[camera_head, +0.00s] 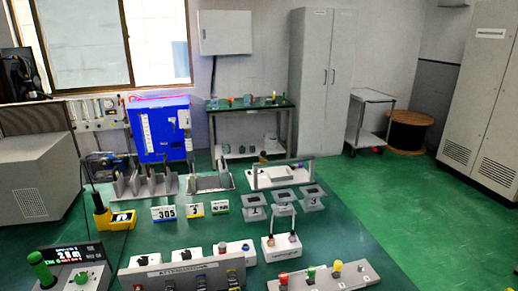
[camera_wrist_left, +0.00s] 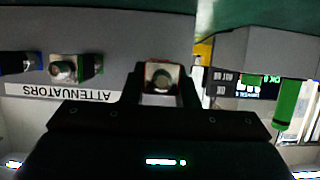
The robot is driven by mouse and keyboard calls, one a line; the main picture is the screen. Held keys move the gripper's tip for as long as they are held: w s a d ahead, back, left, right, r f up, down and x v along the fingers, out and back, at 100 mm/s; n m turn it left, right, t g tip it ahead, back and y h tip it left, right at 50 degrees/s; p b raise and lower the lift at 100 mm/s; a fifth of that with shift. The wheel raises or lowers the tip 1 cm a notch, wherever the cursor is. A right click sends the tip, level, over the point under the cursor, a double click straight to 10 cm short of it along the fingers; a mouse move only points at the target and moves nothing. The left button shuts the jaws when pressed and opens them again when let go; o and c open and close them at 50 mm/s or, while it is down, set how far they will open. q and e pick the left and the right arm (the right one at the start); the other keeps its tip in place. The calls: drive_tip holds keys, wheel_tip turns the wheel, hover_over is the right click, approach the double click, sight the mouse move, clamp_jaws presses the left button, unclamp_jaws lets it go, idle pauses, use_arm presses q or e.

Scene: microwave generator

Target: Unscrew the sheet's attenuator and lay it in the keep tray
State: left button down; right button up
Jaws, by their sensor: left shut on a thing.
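In the left wrist view my left gripper (camera_wrist_left: 160,82) is shut on an attenuator (camera_wrist_left: 161,77), a squarish metal piece with a round middle and a reddish edge. It is at the grey rack (camera_wrist_left: 110,38) labelled ATTENUATORS; I cannot tell whether it is still threaded there. A green-banded attenuator (camera_wrist_left: 64,68) and a blue one (camera_wrist_left: 18,63) are beside it. The head view shows the rack (camera_head: 150,271) at the front of the table, with neither gripper visible. Three cards, blue (camera_head: 163,213), yellow (camera_head: 194,209) and green (camera_head: 220,207), stand mid-table. I cannot tell which tray is the keep tray.
A console with a green handle (camera_head: 40,267) stands left of the rack. A strip with coloured knobs (camera_head: 325,279) lies to the right. Small grey numbered trays (camera_head: 285,204) stand behind it. Metal brackets (camera_head: 210,183) and a blue cabinet (camera_head: 158,130) are at the back.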

use_arm(q)
drive_tip(key=shift+s+d+p, duration=0.25)
drive_tip(key=shift+s+p, duration=0.35)
drive_tip(key=shift+s, duration=0.45)
drive_tip(key=shift+s+d+p, duration=0.25)
drive_tip(key=shift+s+p, duration=0.3)
drive_tip(key=shift+s, duration=0.5)
drive_tip(key=shift+p, duration=0.3)
